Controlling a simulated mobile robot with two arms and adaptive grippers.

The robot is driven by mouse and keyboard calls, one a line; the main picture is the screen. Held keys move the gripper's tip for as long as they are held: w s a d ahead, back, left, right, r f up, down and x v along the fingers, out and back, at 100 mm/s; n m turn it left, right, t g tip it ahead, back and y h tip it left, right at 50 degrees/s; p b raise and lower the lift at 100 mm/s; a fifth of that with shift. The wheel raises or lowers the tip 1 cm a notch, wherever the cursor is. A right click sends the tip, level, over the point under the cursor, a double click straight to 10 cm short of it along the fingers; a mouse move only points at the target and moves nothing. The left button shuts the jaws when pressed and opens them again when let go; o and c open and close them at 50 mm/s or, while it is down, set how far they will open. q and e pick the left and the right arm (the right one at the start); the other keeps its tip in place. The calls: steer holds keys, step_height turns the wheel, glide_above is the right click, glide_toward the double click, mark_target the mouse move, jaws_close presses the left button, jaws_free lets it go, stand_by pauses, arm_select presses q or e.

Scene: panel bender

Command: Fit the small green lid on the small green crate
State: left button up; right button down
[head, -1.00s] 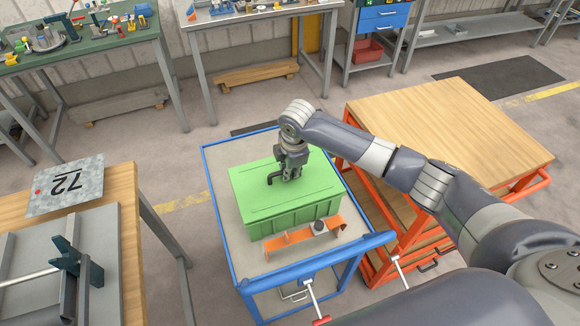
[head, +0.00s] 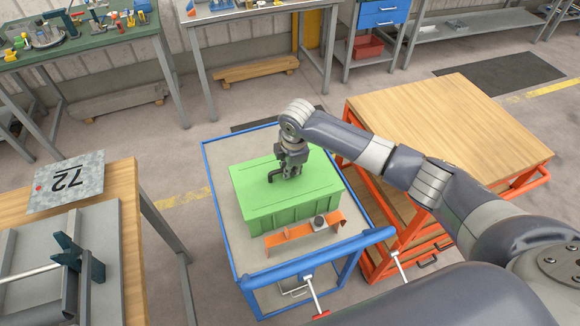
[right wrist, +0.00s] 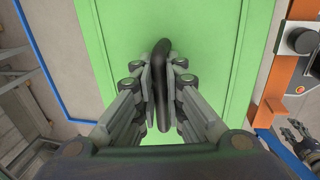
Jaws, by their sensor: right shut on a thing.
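The small green lid (head: 262,188) lies over the top of the small green crate (head: 285,219) on a blue-framed cart. In the head view it looks level and in line with the crate's rim; I cannot tell whether it is fully seated. My right gripper (head: 284,180) is above the lid, shut on its dark handle. In the right wrist view the two fingers (right wrist: 162,88) close on the black handle (right wrist: 163,70), with the green lid (right wrist: 205,30) beneath.
The cart (head: 224,235) also bears an orange bracket (head: 290,237) and a small dark round part (head: 319,222) in front of the crate. An orange-framed wooden table (head: 450,130) stands at right. A workbench (head: 125,215) with a metal sheet (head: 66,185) stands at left.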

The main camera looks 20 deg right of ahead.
mark_target(293, 182)
steer(key=c, duration=1.6)
jaws_free()
step_height(293, 182, up, 12)
steer(key=s, duration=0.2)
steer(key=shift+s, duration=0.15)
steer(key=shift+f, duration=0.15)
